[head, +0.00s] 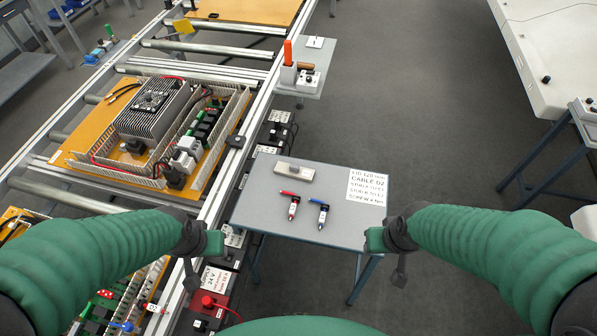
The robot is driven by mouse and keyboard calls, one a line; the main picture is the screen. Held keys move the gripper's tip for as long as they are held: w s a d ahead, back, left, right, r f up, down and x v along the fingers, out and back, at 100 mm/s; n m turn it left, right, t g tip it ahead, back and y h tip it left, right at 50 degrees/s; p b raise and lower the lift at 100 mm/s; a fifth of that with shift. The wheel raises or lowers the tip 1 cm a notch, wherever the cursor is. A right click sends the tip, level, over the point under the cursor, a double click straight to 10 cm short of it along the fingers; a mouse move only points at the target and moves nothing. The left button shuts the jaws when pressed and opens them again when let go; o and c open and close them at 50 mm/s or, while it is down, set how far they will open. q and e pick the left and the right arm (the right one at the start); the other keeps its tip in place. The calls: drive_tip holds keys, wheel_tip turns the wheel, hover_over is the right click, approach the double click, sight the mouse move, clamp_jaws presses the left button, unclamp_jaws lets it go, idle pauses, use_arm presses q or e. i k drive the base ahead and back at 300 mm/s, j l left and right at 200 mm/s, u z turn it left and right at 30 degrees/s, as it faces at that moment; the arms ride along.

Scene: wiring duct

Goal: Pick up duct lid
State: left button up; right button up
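A short light-grey bar (295,171), which looks like the duct lid, lies flat near the back edge of the small grey table (270,208). A small dark piece sits on its top. My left gripper (205,250) is at the table's front left corner, apart from the bar. My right gripper (386,250) is at the front right corner, also apart from it. Neither gripper shows anything held. Their fingers are seen from above and behind, so their opening is unclear.
A red pen-like tool (292,205) and a blue one (322,214) lie in front of the bar. A printed sheet (367,187) lies at the right. The conveyor with an orange panel (90,165) runs along the left. Dark boxes stand between conveyor and table.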

sight(297, 172)
drive_tip(key=u, duration=2.5)
drive_tip(key=z, duration=2.5)
drive_tip(key=i+u, duration=0.25)
drive_tip(key=i, duration=0.55)
